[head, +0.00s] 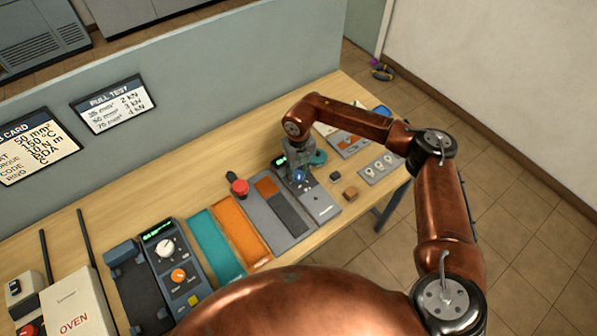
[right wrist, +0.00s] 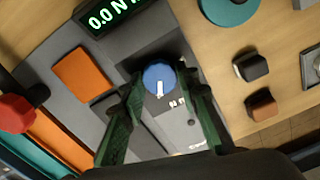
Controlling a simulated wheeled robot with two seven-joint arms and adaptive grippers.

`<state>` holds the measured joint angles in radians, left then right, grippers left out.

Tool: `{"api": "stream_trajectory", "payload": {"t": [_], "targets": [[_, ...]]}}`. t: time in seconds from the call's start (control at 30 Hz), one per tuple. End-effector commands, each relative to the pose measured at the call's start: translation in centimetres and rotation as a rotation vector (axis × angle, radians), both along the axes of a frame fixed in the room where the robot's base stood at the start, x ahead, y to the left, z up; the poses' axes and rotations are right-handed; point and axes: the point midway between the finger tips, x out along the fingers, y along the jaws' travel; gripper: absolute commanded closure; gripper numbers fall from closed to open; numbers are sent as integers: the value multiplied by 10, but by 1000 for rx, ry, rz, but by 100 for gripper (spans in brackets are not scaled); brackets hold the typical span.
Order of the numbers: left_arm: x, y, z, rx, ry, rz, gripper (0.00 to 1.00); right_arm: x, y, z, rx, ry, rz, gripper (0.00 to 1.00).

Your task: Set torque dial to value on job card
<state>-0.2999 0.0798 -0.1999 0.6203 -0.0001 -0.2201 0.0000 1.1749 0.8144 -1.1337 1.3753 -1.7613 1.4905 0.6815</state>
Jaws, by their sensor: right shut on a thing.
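The job card (head: 33,147) hangs on the partition at the far left of the head view. It lists 50 mm², 150 °C and a torque line in N m, whose first digit I cannot read surely. The torque unit (head: 322,208) is grey, with a blue dial (right wrist: 159,76) bearing a white pointer mark. Its green display (right wrist: 108,17) reads 0.0 N m, with its end cut off. My right gripper (head: 297,168) is down over the unit, shut on the blue dial, one finger on each side. My left gripper is not in view.
A red button (head: 239,187) and an orange pad (right wrist: 83,74) are left of the dial. A teal disc (right wrist: 229,8), a black block (right wrist: 251,66) and a brown block (right wrist: 261,104) lie right. An oven (head: 75,305) and a two-knob panel (head: 172,262) stand farther left.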

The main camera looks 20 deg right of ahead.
Motion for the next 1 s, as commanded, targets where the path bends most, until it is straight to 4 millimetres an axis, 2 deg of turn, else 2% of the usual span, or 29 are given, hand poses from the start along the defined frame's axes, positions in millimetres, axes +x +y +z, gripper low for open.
{"api": "stream_trajectory", "payload": {"t": [0.27,0.3,0.53,0.83,1.0], "targets": [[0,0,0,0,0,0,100,2,0,2,0,-5,-1,95],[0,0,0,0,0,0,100,2,0,2,0,-5,-1,70],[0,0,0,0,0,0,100,1,0,1,0,-2,0,54],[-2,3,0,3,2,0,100,1,0,2,0,-2,0,53],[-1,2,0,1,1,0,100,1,0,19,1,-4,0,53]]}}
